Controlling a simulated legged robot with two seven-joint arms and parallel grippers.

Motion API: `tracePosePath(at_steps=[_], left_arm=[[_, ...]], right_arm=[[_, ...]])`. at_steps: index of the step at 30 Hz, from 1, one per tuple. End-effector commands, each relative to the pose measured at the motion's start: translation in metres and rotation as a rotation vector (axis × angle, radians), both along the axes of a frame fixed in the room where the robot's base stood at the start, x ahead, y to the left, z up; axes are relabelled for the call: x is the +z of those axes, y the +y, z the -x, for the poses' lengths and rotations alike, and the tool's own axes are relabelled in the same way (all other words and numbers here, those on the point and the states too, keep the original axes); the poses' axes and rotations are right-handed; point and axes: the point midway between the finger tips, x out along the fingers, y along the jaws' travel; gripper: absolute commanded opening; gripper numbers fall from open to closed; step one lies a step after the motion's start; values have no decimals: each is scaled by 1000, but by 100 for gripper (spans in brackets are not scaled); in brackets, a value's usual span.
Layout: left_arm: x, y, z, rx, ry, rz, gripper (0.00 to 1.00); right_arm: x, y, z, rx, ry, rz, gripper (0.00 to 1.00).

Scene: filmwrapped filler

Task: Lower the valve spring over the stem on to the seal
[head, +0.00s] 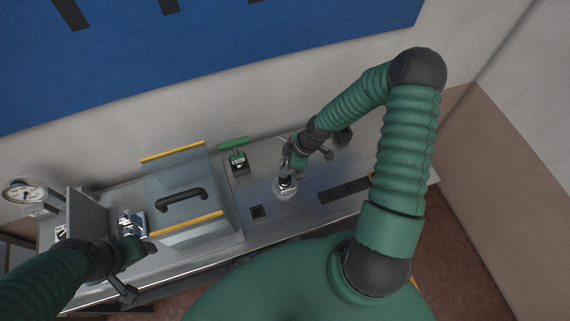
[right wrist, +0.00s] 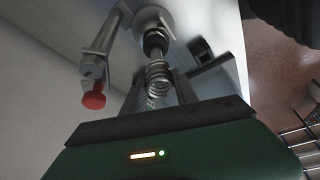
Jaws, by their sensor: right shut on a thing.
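The valve spring (right wrist: 158,76) is a bright metal coil, seen in the right wrist view between the fingers of my right gripper (right wrist: 159,90). That gripper is shut on it. Beyond the coil, roughly in line with it, are the dark seal (right wrist: 155,42) and a pale round disc around it. I cannot tell whether the coil touches the seal, and the stem is not clear. In the head view my right gripper (head: 288,170) is over a pale round fixture (head: 284,190) on the bench. My left gripper (head: 138,247) is at the bench's left; its fingers are unclear.
A rod with a red tip (right wrist: 93,99) stands close to the left of the spring in the right wrist view. A clear cover with a black handle (head: 181,199) fills the left-centre. A gauge (head: 24,194) is far left.

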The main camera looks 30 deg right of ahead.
Motion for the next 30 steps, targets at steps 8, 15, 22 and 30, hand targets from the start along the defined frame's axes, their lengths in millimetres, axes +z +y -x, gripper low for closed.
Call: tracePosePath(at_steps=[8, 15, 22, 30], left_arm=[[-6, 0, 0, 0, 0, 0, 65], [-11, 0, 0, 0, 0, 0, 65], [-15, 0, 0, 0, 0, 0, 65], [-20, 0, 0, 0, 0, 0, 65]], right_arm=[[-8, 0, 0, 0, 0, 0, 0], [-14, 0, 0, 1, 0, 0, 0], [-20, 0, 0, 1, 0, 0, 0], [-27, 0, 0, 0, 0, 0, 0]])
